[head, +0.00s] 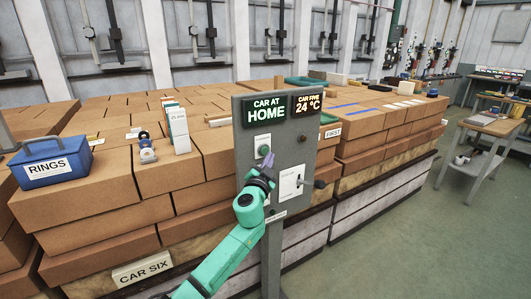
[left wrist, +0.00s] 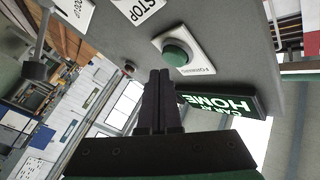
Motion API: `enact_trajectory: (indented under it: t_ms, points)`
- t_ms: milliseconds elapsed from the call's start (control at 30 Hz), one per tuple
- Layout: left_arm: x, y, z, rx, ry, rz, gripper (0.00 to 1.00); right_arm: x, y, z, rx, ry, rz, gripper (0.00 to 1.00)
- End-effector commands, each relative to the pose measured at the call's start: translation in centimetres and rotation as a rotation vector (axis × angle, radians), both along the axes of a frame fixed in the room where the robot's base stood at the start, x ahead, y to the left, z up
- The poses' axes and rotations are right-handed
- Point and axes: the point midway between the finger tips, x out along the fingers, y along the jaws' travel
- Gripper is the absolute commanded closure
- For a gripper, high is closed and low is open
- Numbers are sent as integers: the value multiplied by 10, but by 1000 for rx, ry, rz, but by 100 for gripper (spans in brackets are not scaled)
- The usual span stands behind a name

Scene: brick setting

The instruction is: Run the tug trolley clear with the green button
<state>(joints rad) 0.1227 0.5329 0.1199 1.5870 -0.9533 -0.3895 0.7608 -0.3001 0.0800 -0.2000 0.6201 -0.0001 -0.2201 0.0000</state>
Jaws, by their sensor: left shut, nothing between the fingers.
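A grey control panel (head: 246,118) stands on a post in the middle of the head view. The green button (left wrist: 176,52) sits on a white plate marked FORWARD; it also shows on the panel in the head view (head: 263,150). My left gripper (head: 268,160) is shut and empty, its fingertips just below the button. In the left wrist view its closed fingers (left wrist: 160,73) end beside the button, apart from it in the picture; the exact depth gap is unclear. A lit display (head: 265,111) reads CAR AT HOME. My right gripper is not in view.
A black-knobbed lever (head: 318,184) juts from the panel's right side. A STOP label (left wrist: 140,8) is near the button. Brick stacks behind carry a CAR SIX plate (head: 142,270) and a blue RINGS box (head: 50,162). Green floor (head: 430,240) at right is clear before a workbench (head: 490,125).

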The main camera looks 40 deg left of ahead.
Motion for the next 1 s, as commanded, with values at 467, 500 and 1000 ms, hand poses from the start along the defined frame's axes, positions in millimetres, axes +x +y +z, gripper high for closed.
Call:
enact_trajectory:
  t_ms: [467, 500, 1000]
  points:
    - [2, 8, 0, 0, 0, 0, 100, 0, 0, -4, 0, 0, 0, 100]
    - [2, 8, 0, 0, 0, 0, 100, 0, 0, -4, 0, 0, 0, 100]
    - [4, 12, 0, 1, 0, 0, 100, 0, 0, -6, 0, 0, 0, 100]
